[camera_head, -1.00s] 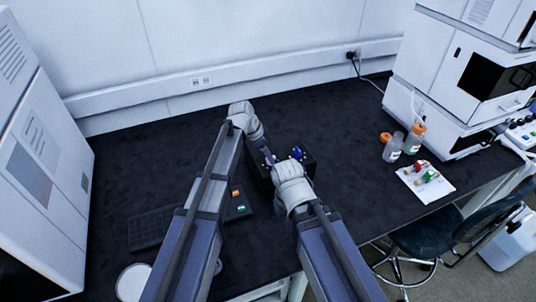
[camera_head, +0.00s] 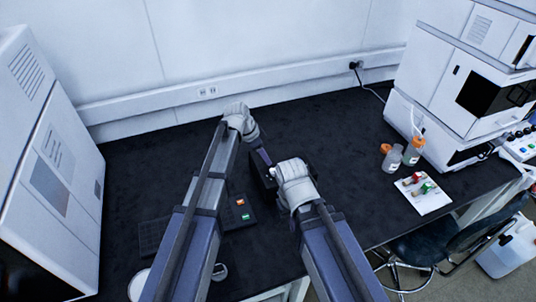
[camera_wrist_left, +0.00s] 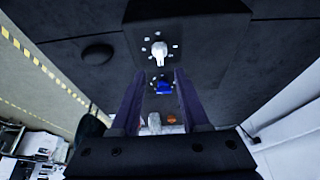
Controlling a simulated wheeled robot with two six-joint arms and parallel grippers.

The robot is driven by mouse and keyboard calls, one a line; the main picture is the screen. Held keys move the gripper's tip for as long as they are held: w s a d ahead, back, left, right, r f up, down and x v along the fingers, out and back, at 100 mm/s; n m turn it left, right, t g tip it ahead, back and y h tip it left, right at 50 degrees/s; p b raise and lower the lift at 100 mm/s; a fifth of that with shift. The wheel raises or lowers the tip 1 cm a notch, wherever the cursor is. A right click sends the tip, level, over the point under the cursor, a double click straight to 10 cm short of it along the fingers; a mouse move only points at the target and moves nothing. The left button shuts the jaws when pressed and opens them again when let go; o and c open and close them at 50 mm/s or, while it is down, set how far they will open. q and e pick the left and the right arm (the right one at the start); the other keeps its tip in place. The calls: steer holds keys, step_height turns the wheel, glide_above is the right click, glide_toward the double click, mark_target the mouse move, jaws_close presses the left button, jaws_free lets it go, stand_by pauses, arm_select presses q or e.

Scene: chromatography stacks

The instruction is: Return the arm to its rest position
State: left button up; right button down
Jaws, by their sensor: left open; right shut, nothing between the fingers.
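My left gripper (camera_head: 262,157) is at the middle of the dark bench in the head view, pointing down beside a black block (camera_head: 258,170). In the left wrist view its two fingers (camera_wrist_left: 160,105) are apart with nothing held. Beyond them lies the dark block, with a white-topped piece (camera_wrist_left: 159,50), a blue cap (camera_wrist_left: 163,88) and several small pale dots on it. My right gripper (camera_head: 285,175) is lower and to the right, close to the left one and in front of the block. Its fingertips are mostly hidden by its pale wrist. The right one is shut and empty.
Orange-capped bottles (camera_head: 392,158) and a white sheet with coloured caps (camera_head: 424,194) lie right. Tall white instruments stand at both sides. The back bench is clear.

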arm_select(q)
steer(key=shift+r, duration=0.2)
stand_by(0.3)
steer(key=s+a+f+n+g+y, duration=0.1)
steer(key=s+n+y, duration=0.4)
steer(key=s, duration=2.1)
steer(key=a+n+g, duration=0.1)
steer(key=n, duration=0.3)
steer(key=shift+f+n, duration=0.3)
steer(key=shift+n, duration=0.1)
steer(key=shift+s+a, duration=0.1)
